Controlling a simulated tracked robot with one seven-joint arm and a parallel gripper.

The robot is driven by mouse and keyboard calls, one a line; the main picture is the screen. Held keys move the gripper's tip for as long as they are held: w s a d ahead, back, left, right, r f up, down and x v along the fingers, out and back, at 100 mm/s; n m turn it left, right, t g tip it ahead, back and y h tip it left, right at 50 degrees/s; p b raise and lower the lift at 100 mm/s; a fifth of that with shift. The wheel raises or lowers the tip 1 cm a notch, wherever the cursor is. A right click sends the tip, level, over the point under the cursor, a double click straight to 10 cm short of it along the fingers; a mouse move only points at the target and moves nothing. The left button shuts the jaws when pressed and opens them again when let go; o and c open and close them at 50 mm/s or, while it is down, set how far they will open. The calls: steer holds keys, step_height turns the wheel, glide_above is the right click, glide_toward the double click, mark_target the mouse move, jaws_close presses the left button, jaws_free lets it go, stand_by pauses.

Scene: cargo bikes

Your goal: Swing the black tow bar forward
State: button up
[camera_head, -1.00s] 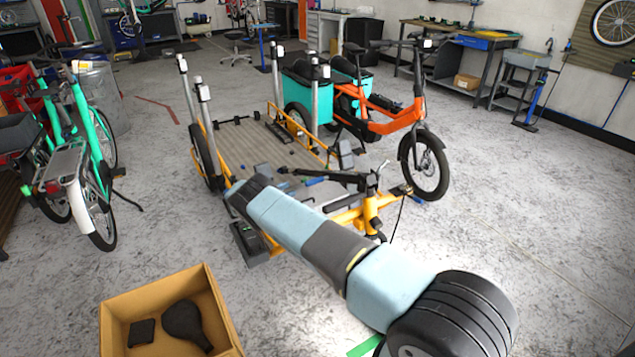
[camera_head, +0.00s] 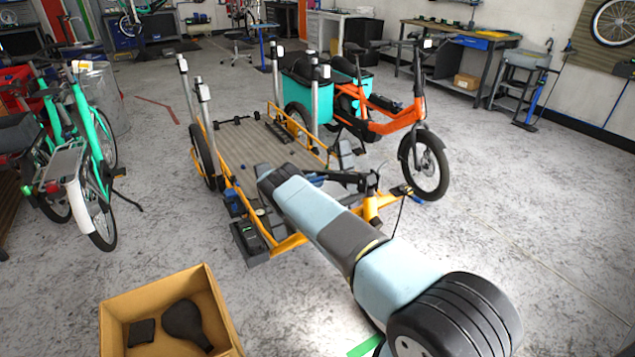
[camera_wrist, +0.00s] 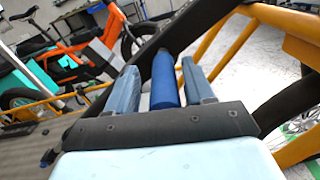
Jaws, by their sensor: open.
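The black tow bar (camera_head: 345,178) reaches over the front of the yellow cargo trailer frame (camera_head: 290,243) in the head view. In the wrist view the black bar (camera_wrist: 188,32) runs diagonally across the top. A blue grip (camera_wrist: 163,82) sits between the two blue-grey fingers of my gripper (camera_wrist: 160,66). The fingers are open, one on each side of the grip, with a gap visible. In the head view the blue grip (camera_head: 314,180) shows just beyond my arm, and my fingers are hidden there.
An orange cargo bike (camera_head: 385,125) stands just right of the trailer. A green bike (camera_head: 85,150) is at the left. An open cardboard box (camera_head: 225,325) with a black saddle lies at the front left. The floor at the right is clear.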

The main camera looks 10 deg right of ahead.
steer(key=shift+w+d, duration=0.1)
steer(key=shift+d, duration=0.15)
steer(key=shift+c, duration=0.4)
steer(key=shift+r, duration=0.1)
jaws_close()
